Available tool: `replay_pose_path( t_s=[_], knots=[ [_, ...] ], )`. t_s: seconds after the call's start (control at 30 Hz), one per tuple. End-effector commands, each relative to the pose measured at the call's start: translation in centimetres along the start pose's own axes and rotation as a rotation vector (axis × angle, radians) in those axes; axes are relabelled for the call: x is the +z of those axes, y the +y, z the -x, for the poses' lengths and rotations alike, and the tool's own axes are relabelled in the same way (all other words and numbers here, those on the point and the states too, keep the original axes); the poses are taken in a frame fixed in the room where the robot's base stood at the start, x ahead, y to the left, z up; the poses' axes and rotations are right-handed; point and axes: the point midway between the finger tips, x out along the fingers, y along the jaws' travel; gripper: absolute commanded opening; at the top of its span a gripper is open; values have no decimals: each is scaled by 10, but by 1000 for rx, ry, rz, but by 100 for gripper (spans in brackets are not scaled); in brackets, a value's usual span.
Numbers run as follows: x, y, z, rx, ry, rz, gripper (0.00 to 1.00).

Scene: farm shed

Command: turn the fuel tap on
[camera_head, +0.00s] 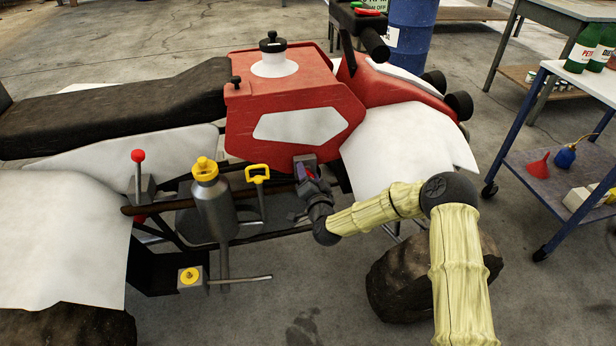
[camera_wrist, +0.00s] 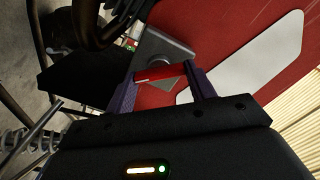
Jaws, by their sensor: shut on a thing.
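The fuel tap sits low on the side of the red quad bike (camera_head: 290,115), just under the red bodywork. Its grey body (camera_head: 304,163) shows above my gripper, and the grey plate (camera_wrist: 165,52) shows in the wrist view. My gripper (camera_head: 308,180) is at the tap. In the wrist view my gripper (camera_wrist: 162,78) has its purple fingers on both ends of a red tap lever (camera_wrist: 160,72), shut on it. The lever lies nearly level across that picture. In the head view the lever is mostly hidden by my gripper.
Left of the tap are a yellow-handled dipstick (camera_head: 257,174), a grey canister with yellow cap (camera_head: 212,200) and a red-knobbed lever (camera_head: 138,165). A front wheel (camera_head: 395,285) is below right. A blue trolley (camera_head: 545,190) stands at the right.

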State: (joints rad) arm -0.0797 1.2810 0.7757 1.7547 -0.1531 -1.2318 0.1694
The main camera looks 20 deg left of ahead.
Motion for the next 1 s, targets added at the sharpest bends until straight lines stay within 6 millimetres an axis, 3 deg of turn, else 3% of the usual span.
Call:
replay_pose_path(
  t_s=[0.6, 1.0],
  knots=[
    [4, 2, 0, 2, -4, -557, 32],
    [4, 3, 1, 3, -6, -715, 32]
  ],
)
